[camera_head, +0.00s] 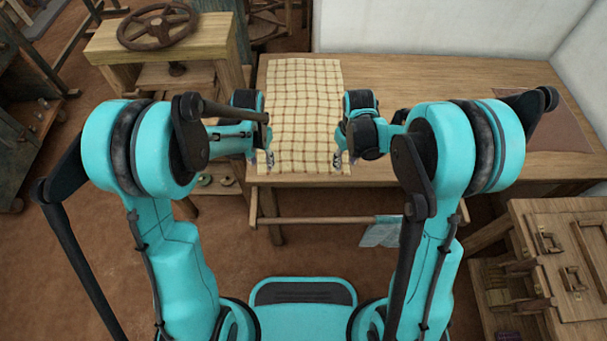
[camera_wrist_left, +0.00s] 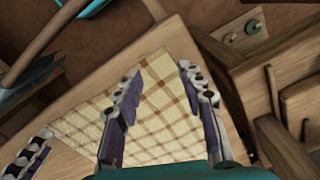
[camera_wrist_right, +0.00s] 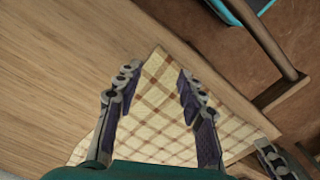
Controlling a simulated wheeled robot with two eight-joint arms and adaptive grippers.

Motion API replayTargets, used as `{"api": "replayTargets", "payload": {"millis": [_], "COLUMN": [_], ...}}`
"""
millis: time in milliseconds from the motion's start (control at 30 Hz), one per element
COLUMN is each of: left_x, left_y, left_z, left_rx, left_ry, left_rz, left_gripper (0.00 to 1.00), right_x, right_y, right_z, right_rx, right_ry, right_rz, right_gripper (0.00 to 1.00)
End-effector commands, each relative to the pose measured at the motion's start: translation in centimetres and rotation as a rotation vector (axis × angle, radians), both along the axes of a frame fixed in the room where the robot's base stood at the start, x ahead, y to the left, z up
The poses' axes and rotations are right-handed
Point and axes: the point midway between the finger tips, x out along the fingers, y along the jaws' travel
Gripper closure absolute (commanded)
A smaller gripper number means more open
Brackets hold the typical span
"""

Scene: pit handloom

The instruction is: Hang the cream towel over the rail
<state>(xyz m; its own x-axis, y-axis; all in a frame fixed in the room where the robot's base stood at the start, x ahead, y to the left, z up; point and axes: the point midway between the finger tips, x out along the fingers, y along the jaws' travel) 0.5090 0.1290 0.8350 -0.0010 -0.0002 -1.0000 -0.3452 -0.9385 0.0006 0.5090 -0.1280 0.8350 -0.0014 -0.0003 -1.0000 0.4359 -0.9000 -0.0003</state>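The cream towel (camera_head: 305,100), with a brown check, lies flat on the wooden table, its near edge close to the table's front edge. The wooden rail (camera_head: 320,220) runs along the table's front, below the top. My left gripper (camera_head: 269,160) is at the towel's near left corner; my right gripper (camera_head: 338,161) is at its near right corner. Both wrist views show the fingers apart, with the towel (camera_wrist_left: 160,105) between and beyond the left ones and the towel (camera_wrist_right: 155,105) likewise at the right ones. Whether the fingertips touch the cloth I cannot tell.
A pale blue cloth (camera_head: 382,232) hangs over the right part of the rail. The table (camera_head: 440,95) is bare to the right of the towel, up to a brown mat (camera_head: 550,125). A wooden stand with a wheel (camera_head: 157,27) is at left, a wooden cabinet (camera_head: 565,255) at lower right.

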Motion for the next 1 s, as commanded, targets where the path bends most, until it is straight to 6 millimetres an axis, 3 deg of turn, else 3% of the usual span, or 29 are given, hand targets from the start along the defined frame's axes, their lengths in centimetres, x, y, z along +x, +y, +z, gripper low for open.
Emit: {"api": "replayTargets", "payload": {"millis": [200,700,1000], "left_x": [0.0,0.0,0.0], "left_y": [0.0,0.0,0.0], "left_z": [-1.9,-2.5,-2.6], "left_rx": [0.0,0.0,0.0], "left_ry": [-0.001,-0.001,-0.001], "left_rz": [0.0,0.001,0.001], "left_gripper": [0.6,0.62,1.0], "right_x": [0.0,0.0,0.0], "right_y": [0.0,0.0,0.0], "right_z": [-2.0,-2.5,-2.6], "right_rx": [0.0,0.0,-0.001], "right_ry": [0.0,0.0,0.0], "right_rz": [-0.001,-0.001,-0.001], "right_gripper": [0.6,0.61,1.0]}}
